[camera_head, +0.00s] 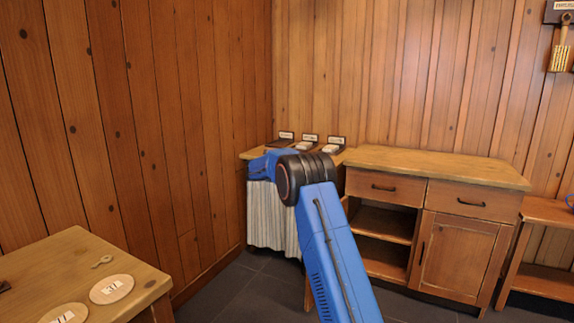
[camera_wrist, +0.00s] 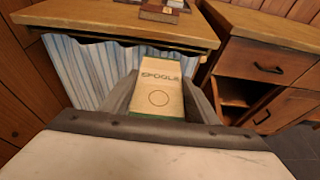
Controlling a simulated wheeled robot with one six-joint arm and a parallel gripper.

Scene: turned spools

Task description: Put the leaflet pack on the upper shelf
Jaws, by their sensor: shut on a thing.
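The leaflet pack, a pale block with dark lettering, a ring mark and a green lower edge (camera_wrist: 158,92), is between the two grey fingers of my gripper (camera_wrist: 158,100) in the wrist view. The fingers are shut on its sides. The pack is held in front of the curtained table. In the head view my blue arm hides the gripper and the pack. The wooden cabinet (camera_head: 440,166) has an open compartment at its left with an upper shelf (camera_head: 385,224) and a lower board (camera_head: 385,262). Nothing shows on the visible part of the upper shelf.
A small table with a striped curtain (camera_head: 270,222) stands left of the cabinet, with several labelled trays on top. A wooden table (camera_head: 70,262) with pale discs is at the near left. A low bench (camera_head: 545,280) stands at the right. Dark floor lies between.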

